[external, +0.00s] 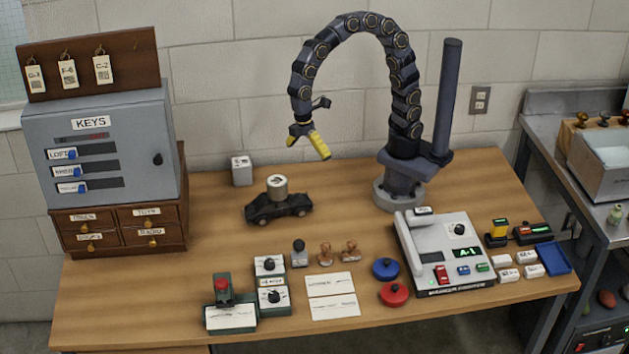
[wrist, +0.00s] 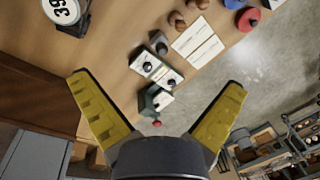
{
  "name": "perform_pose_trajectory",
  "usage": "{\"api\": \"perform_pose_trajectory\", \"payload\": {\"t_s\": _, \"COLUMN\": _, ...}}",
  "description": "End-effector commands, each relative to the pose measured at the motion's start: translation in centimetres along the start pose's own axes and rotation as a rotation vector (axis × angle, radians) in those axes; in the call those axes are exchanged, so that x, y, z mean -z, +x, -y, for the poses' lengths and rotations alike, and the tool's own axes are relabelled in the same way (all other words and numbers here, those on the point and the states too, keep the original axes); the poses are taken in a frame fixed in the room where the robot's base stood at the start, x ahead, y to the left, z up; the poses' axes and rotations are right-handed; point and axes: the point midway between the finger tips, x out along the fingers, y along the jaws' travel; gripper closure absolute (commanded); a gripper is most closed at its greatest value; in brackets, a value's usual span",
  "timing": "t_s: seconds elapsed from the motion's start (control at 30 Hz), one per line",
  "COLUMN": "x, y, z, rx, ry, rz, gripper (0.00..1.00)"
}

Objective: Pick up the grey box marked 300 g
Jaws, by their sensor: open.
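A small light-grey box (external: 241,170) stands at the back of the wooden table, left of my arm. It has a dark mark on its top, too small to read. I see no such box in the wrist view. My gripper (external: 308,147) hangs in the air above the table, to the right of the box and well above it. Its yellow fingers are spread wide in the wrist view (wrist: 158,82), with nothing held between them.
Stampers, cards and a control console (external: 445,250) fill the front and right. Table around the box is clear.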

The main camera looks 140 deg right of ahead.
Motion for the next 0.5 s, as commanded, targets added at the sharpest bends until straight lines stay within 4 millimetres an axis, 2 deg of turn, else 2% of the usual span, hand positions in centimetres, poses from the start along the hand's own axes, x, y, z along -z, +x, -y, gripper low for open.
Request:
{"api": "perform_pose_trajectory", "payload": {"t_s": 0.03, "x": 1.5, "y": 0.8, "z": -2.6, "rx": 0.009, "ry": 0.044, "rz": -0.012, "gripper": 0.0}}
{"api": "perform_pose_trajectory", "payload": {"t_s": 0.1, "x": 3.3, "y": 1.7, "z": -6.4, "rx": 0.015, "ry": 0.103, "rz": -0.036, "gripper": 0.0}}
{"api": "perform_pose_trajectory", "payload": {"t_s": 0.17, "x": 4.2, "y": 2.7, "z": -10.1, "rx": 0.013, "ry": 0.157, "rz": -0.053, "gripper": 0.0}}
{"api": "perform_pose_trajectory", "payload": {"t_s": 0.23, "x": 4.7, "y": 4.2, "z": -14.6, "rx": 0.004, "ry": 0.225, "rz": -0.068, "gripper": 0.0}}
{"api": "perform_pose_trajectory", "payload": {"t_s": 0.37, "x": 3.5, "y": 7.1, "z": -23.5, "rx": -0.034, "ry": 0.363, "rz": -0.085, "gripper": 0.0}}
{"api": "perform_pose_trajectory", "payload": {"t_s": 0.4, "x": 2.6, "y": 8.2, "z": -26.0, "rx": -0.048, "ry": 0.401, "rz": -0.082, "gripper": 0.0}}
{"api": "perform_pose_trajectory", "payload": {"t_s": 0.5, "x": 0.1, "y": 10.1, "z": -31.3, "rx": -0.088, "ry": 0.486, "rz": -0.078, "gripper": 0.0}}
